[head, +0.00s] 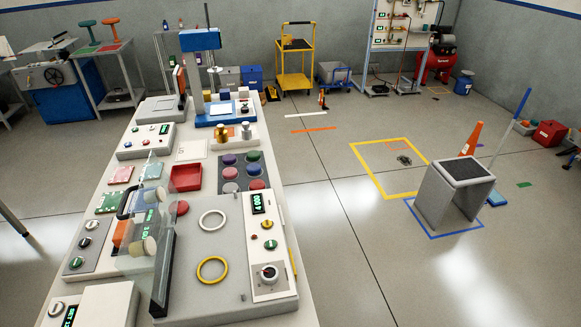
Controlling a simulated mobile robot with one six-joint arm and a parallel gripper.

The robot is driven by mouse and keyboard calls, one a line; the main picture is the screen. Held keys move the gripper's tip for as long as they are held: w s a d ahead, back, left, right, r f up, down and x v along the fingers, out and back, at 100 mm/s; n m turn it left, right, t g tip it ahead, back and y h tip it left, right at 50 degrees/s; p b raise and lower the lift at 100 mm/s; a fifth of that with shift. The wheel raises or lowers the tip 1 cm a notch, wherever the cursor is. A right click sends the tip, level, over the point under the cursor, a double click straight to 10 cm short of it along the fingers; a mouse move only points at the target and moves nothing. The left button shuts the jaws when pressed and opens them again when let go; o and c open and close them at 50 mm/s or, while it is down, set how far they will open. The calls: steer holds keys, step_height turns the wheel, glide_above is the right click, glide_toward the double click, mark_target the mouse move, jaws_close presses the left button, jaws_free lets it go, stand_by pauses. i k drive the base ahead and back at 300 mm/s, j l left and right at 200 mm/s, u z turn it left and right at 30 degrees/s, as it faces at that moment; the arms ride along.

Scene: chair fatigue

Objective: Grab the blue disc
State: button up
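Several coloured discs sit in two columns on a dark holder on the long workbench (205,160), in the head view.
A red tray (187,177) stands left of the discs. In front is a grey machine with a white ring (212,220), a yellow ring (212,268) and a clear upright shield. Open floor (340,250) lies right of the bench, with a grey stool (455,192) farther right.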

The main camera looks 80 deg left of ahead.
mark_target(252, 168)
steer(key=i+j+u, duration=0.25)
steer(key=u, duration=0.25)
steer(key=i+u, duration=0.95)
steer(key=i+l+u, duration=0.2)
steer(key=u, duration=0.25)
steer(key=i+l+u, duration=0.35)
steer(key=u, duration=0.15)
steer(key=i+j+u, duration=0.1)
steer(key=i+u, duration=0.6)
steer(key=u, duration=0.15)
steer(key=i+l+u, duration=0.15)
steer(key=i+u, duration=0.15)
steer(key=u, duration=0.15)
steer(key=i+l+u, duration=0.25)
steer(key=u, duration=0.15)
steer(key=i+l+u, duration=0.55)
steer(key=l+u, duration=0.3)
steer(key=i+l+u, duration=0.1)
steer(key=u, duration=0.4)
steer(key=i+l+u, duration=0.2)
steer(key=u, duration=0.3)
steer(key=i+l+u, duration=0.1)
steer(key=u, duration=0.4)
steer(key=k+l, duration=0.05)
steer(key=l, duration=0.05)
